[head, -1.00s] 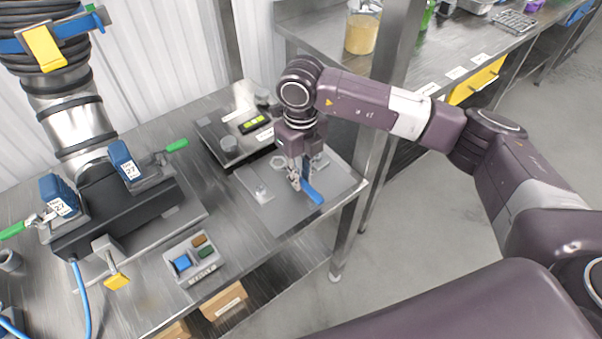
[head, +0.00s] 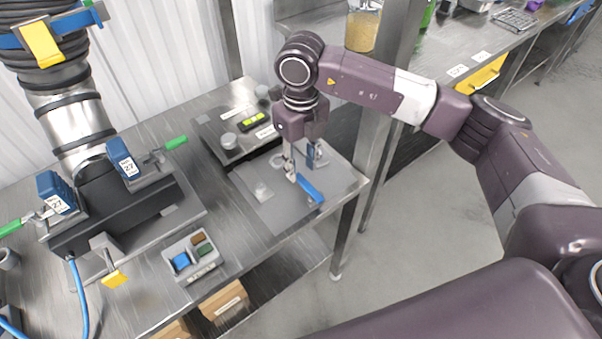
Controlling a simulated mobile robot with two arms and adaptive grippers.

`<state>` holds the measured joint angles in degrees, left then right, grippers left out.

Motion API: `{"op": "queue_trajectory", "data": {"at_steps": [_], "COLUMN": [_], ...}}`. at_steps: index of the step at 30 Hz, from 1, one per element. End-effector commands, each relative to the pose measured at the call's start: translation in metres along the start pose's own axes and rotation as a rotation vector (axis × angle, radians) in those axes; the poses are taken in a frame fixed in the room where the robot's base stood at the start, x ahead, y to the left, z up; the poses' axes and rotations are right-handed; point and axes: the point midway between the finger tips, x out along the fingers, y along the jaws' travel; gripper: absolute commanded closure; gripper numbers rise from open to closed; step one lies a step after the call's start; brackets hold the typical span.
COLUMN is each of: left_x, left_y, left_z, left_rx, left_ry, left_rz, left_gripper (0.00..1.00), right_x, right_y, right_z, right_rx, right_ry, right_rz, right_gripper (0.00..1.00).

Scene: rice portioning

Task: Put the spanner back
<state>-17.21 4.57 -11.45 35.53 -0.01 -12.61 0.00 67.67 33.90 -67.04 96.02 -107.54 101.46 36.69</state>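The spanner with a blue handle (head: 309,190) lies on the grey mat (head: 278,213) at the right end of the steel table. Its metal end points toward the back left, near my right gripper's fingers. My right gripper (head: 302,165) is just above and behind the spanner, pointing down. Its two fingers are spread apart with nothing seen between them. My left gripper is not in view.
A grey plate with a round knob and a yellow-green display (head: 254,122) lies behind the mat. A small tray with coloured blocks (head: 212,262) is at the front. A black block with blue-tagged clamps (head: 130,222) stands left. A steel post (head: 372,150) rises right of the table.

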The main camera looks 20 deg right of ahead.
Motion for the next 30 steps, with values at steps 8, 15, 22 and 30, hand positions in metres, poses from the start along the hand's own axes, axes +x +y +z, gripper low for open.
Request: {"op": "queue_trajectory", "data": {"at_steps": [8,15,22,30], "left_x": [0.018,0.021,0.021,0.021], "left_y": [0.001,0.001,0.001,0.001], "left_z": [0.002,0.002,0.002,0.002], "left_rx": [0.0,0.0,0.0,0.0], "left_ry": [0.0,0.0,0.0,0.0], "left_rz": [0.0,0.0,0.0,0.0], "left_gripper": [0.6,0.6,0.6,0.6], "right_x": [-0.059,-0.085,-0.088,-0.087], "right_y": [0.001,0.0,0.0,0.0], "right_z": [0.001,0.0,0.0,0.0], "right_rx": [-0.002,-0.001,-0.001,-0.001], "right_ry": [-0.004,-0.001,0.001,0.0], "right_rz": [0.0,0.001,0.001,0.001], "right_gripper": [0.69,0.69,0.69,0.69]}}
